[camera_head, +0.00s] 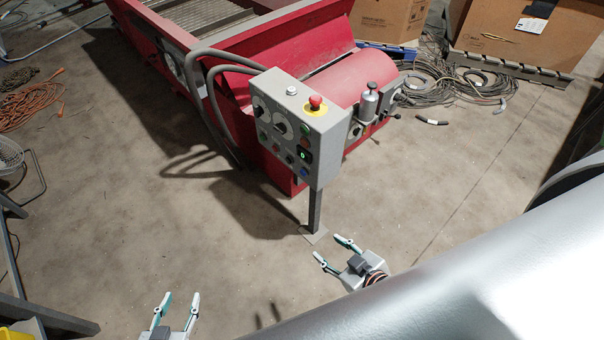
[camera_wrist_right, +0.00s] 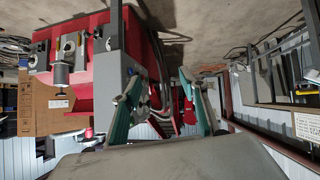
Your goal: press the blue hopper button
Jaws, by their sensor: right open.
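The grey control box (camera_head: 300,125) stands on a post in front of the red machine in the head view. My left gripper (camera_head: 181,298) is open and empty at the bottom left.
A red stop knob (camera_head: 315,102) tops the box, and grey hoses run from its left side. The red machine (camera_head: 340,80) fills the area behind. Coiled cables (camera_head: 455,85) and cardboard boxes (camera_head: 525,35) lie at the back right. The floor (camera_head: 390,190) around the post is clear.

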